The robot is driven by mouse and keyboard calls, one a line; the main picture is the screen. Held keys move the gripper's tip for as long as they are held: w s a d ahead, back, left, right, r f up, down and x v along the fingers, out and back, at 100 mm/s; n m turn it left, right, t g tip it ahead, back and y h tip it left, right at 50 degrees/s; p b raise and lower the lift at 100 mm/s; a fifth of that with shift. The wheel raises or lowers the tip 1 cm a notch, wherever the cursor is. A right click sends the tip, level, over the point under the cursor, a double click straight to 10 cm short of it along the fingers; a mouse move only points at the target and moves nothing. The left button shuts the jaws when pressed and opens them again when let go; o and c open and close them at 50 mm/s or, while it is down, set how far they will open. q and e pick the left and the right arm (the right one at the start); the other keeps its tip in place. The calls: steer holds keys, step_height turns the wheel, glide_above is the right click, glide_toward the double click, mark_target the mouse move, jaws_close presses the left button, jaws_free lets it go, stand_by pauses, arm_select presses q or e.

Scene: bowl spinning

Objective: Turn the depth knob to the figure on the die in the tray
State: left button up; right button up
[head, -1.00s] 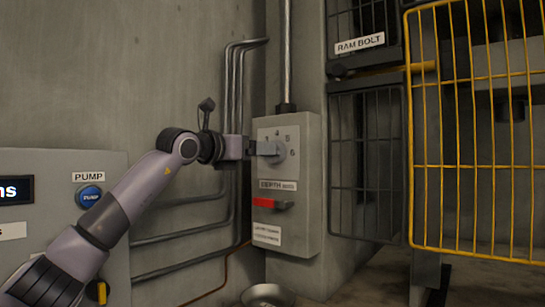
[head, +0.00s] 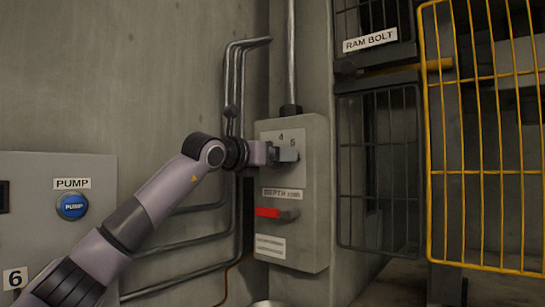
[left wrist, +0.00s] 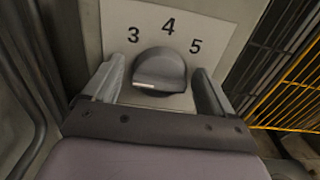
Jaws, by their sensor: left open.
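The dark grey depth knob (left wrist: 160,65) sits on a white plate (left wrist: 205,22) with the figures 3, 4 and 5 showing in the left wrist view. A pale mark shows on the knob's near edge. My left gripper (left wrist: 158,82) is open, with one finger on each side of the knob; I cannot tell whether either touches it. In the head view my left gripper (head: 286,154) covers much of the knob and the lower dial; 4 and 5 show above it. No die is visible. A metal rim (head: 268,303), perhaps the tray, is cut off at the bottom edge.
The grey control box (head: 315,220) has a red-tipped lever (head: 268,212) below the knob. Pipes (head: 235,215) run left of it. A yellow cage door (head: 435,150) stands right. The blue pump button (head: 73,206) and a white square marked 6 (head: 15,279) are left.

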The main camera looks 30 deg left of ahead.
arm_select(q)
steer(key=shift+c, duration=0.4)
steer(key=c, duration=0.9)
steer(key=shift+m, duration=0.5)
arm_select(e)
steer(key=shift+s+d, duration=0.1)
steer(key=shift+s, duration=0.05)
arm_select(q)
steer(key=m+p, duration=0.2)
steer(key=m, duration=0.3)
steer(key=m+p, duration=0.2)
steer(key=m, duration=0.4)
steer(key=m+p, duration=0.2)
steer(key=m, duration=0.3)
steer(key=shift+d+f+m+p, duration=0.25)
steer(key=shift+d+m+p, duration=0.05)
steer(key=shift+m+p, duration=0.1)
arm_select(e)
steer(key=r, duration=0.2)
steer(key=d+r, duration=0.1)
steer(key=r, duration=0.1)
steer(key=shift+s, duration=0.35)
